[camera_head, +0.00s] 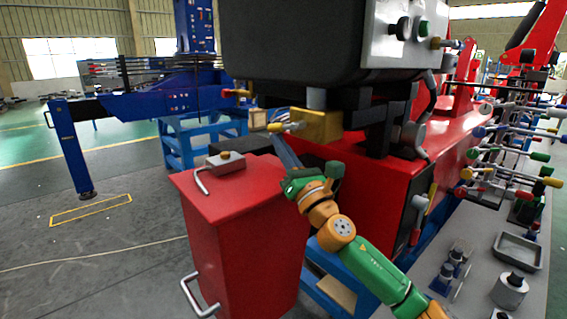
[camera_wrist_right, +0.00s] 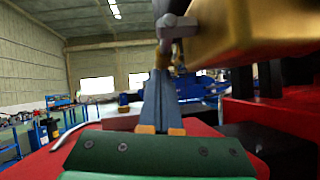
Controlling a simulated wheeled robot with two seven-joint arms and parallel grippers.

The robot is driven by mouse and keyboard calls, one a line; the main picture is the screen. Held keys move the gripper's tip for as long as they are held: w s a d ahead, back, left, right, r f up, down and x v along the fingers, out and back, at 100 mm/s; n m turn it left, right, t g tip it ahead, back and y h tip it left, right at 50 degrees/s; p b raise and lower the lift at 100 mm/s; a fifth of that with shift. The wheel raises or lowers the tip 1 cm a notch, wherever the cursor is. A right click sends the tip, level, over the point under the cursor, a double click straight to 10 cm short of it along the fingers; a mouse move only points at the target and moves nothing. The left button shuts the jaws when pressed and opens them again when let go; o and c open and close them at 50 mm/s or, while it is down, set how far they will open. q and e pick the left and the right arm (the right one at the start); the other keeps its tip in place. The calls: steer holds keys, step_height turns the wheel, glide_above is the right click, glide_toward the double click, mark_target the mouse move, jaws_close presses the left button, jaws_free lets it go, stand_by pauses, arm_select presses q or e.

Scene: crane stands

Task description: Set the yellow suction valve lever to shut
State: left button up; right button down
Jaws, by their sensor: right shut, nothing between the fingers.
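The yellow suction valve lever (camera_head: 284,127) sticks out to the left from a brass valve block (camera_head: 317,125) under the dark tank. In the right wrist view the brass block (camera_wrist_right: 245,28) fills the upper right, and the lever's grey and yellow end (camera_wrist_right: 168,47) is close above the fingertips. My right gripper (camera_head: 277,140) is shut and empty, its fingers pointing up just below the lever. Its fingers (camera_wrist_right: 161,75) stand together in the wrist view. I cannot tell whether they touch the lever. My left gripper is not in view.
A red cabinet (camera_head: 235,199) stands below, with a small grey box (camera_head: 226,163) and bent metal handle on top. A red-ended lever (camera_head: 237,93) is farther left. The dark tank (camera_head: 300,45) hangs above. Floor at left is open.

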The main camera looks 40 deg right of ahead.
steer(key=shift+w+r+p, duration=0.25)
steer(key=shift+r+p, duration=0.15)
steer(key=shift+r, duration=0.05)
steer(key=shift+w, duration=0.1)
stand_by(0.4)
